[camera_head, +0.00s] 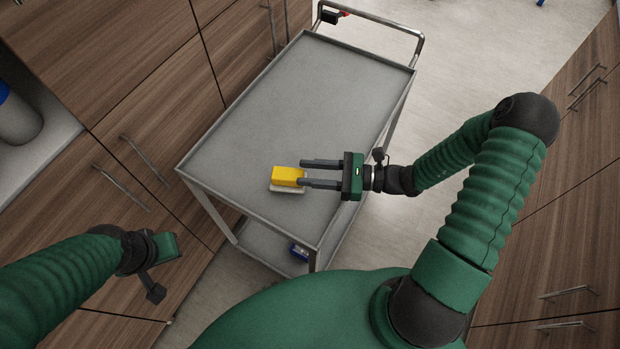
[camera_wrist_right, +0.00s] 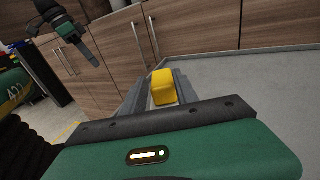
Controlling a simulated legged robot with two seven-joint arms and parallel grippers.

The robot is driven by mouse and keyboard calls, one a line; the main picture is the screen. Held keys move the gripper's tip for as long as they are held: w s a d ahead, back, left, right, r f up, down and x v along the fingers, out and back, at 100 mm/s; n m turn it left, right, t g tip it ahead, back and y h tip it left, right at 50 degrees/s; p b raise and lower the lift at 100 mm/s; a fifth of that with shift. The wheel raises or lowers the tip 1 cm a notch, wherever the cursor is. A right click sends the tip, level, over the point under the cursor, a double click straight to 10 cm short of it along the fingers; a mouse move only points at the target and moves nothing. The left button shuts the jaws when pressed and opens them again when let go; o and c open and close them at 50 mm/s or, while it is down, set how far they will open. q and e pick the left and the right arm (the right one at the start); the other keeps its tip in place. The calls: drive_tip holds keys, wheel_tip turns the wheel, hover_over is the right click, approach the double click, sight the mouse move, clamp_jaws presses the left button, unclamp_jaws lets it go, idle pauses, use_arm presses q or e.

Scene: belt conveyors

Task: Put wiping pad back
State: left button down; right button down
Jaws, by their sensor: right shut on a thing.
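The wiping pad (camera_head: 288,175) has a yellow block on top and a pale flat underside. It is at the near part of the grey cart top (camera_head: 310,100); I cannot tell whether it rests there or is just above. My right gripper (camera_head: 302,173) reaches in from the right and is shut on the yellow block. In the right wrist view the yellow block (camera_wrist_right: 163,87) sits between the two fingers. My left gripper (camera_head: 165,250) is at the lower left, away from the cart, with its fingers hard to make out. It also shows in the right wrist view (camera_wrist_right: 88,50).
The cart has raised rims and a metal handle (camera_head: 370,18) at the far end. A blue item (camera_head: 299,252) is on its lower shelf. Wooden cabinets (camera_head: 130,60) stand close on the left, others (camera_head: 570,200) on the right. The far cart top is clear.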

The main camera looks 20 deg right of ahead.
wheel_tip(320, 180, down, 4)
drive_tip(key=shift+s+r, duration=0.1)
drive_tip(key=shift+r, duration=0.15)
drive_tip(key=c, duration=0.9)
unclamp_jaws()
drive_tip(key=shift+c, duration=0.2)
drive_tip(key=b+v, duration=0.1)
drive_tip(key=v, duration=1.1)
